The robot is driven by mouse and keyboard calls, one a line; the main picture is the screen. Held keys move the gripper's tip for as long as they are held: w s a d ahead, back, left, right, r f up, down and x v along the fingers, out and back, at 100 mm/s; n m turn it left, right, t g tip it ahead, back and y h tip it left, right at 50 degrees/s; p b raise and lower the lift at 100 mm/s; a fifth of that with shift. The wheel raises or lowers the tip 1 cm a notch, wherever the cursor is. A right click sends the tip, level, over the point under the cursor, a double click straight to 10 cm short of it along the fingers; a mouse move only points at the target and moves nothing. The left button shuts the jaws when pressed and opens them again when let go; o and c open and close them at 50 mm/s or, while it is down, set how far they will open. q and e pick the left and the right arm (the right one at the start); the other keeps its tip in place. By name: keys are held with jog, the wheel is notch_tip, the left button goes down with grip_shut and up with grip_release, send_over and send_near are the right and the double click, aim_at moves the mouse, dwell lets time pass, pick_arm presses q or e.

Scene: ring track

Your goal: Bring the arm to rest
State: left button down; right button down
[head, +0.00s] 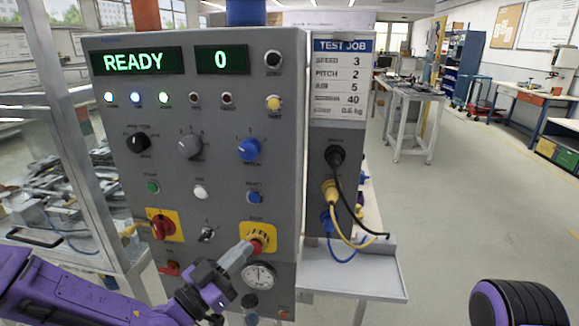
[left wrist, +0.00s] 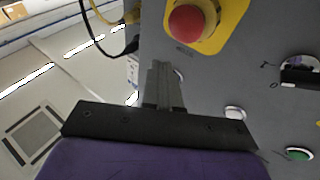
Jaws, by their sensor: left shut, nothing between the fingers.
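My left arm (head: 75,297) is purple and comes in from the lower left in the head view. Its gripper (head: 245,250) is shut and empty, in front of the lower right of a grey control panel (head: 110,215). In the head view the fingertips overlap the left side of the red stop button (head: 256,245) on its yellow plate. In the left wrist view the shut fingers (left wrist: 162,70) point toward the panel, and the red button (left wrist: 186,22) stands beyond their tips, apart from them in the picture. My right gripper is not in view.
The panel display (head: 133,61) reads READY. Knobs, a red-yellow rotary switch (head: 163,225) and a pressure gauge (head: 259,276) surround the gripper. Cables (head: 345,215) hang at the panel's right, above a grey shelf (head: 350,280). Open floor (head: 440,220) lies further right.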

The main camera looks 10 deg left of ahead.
pick_arm(q)
jog(key=s+a+f+n+g+y, duration=0.2)
jog(key=s+f+n+g+y, duration=0.1)
jog(key=f, duration=0.6)
jog(key=s+a+f+n+g+y, duration=0.1)
jog(key=s+f+n+g+y, duration=0.2)
jog(key=f, duration=0.7)
jog(key=s+a+f+n+g+y, duration=0.2)
jog(key=s+f+n+y, duration=0.15)
jog(key=f, duration=0.55)
jog(key=s+a+f+n+g+y, duration=0.2)
jog(key=s+a+f+g, duration=0.1)
jog(key=s, duration=0.6)
jog(key=s+a+f+n+g+y, duration=0.2)
jog(key=s+a+f, duration=0.4)
jog(key=s, duration=0.4)
jog(key=shift+a+f+g+y, duration=0.15)
jog(key=shift+f+g+y, duration=0.35)
jog(key=shift+g+y, duration=0.2)
